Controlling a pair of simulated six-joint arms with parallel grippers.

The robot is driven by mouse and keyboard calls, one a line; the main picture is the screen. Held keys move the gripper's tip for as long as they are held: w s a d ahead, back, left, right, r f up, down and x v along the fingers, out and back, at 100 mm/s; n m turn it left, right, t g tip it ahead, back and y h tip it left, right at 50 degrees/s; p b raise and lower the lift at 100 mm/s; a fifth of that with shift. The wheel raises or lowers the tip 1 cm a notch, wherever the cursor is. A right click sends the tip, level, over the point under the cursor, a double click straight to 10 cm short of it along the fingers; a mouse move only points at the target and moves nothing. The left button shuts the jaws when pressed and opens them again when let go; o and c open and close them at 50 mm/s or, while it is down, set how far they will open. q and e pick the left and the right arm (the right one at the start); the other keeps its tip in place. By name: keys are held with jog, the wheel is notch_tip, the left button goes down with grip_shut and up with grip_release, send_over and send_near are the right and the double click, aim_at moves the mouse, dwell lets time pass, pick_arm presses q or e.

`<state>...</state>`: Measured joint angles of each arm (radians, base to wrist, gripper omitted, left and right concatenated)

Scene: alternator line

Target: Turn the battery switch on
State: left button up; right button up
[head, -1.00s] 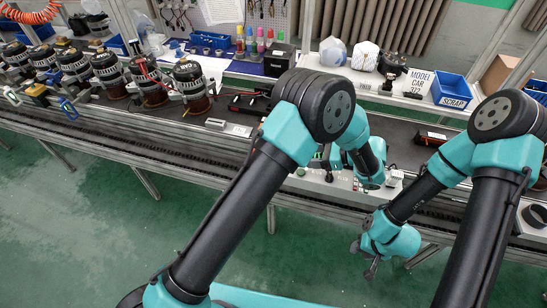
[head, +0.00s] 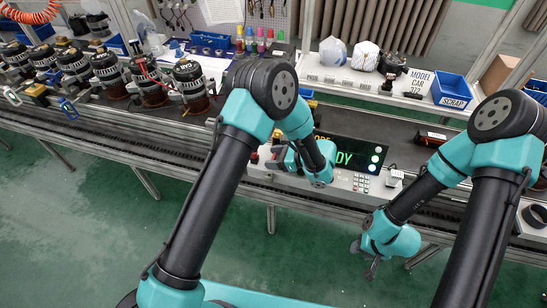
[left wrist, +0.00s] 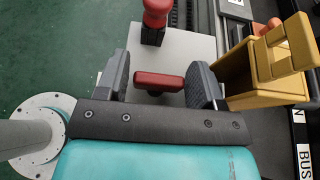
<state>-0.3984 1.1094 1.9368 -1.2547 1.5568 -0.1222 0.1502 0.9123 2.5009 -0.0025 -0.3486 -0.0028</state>
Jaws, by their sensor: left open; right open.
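My left gripper (head: 276,160) is over the left end of the light-grey control panel in the head view. In the left wrist view its dark fingers (left wrist: 160,88) are open, one on each side of a red bar-shaped handle (left wrist: 158,81), which looks like the battery switch. I cannot tell whether the fingers touch it. A red knob on a black base (left wrist: 155,14) stands beyond it on the same panel. In the head view the switch is hidden by my gripper. My right gripper (head: 370,266) is open and empty in front of the bench.
A display (head: 352,153) with green letters ending in "DY" stands behind the panel. A yellow box-like part (left wrist: 262,70) is close to the right finger in the left wrist view. Alternators (head: 190,80) line the conveyor at left. A blue scrap bin (head: 451,88) is at back right.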

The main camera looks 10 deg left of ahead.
pick_arm(q)
jog(key=shift+a, duration=0.1)
jog(key=shift+c, duration=0.3)
jog(key=c, duration=0.6)
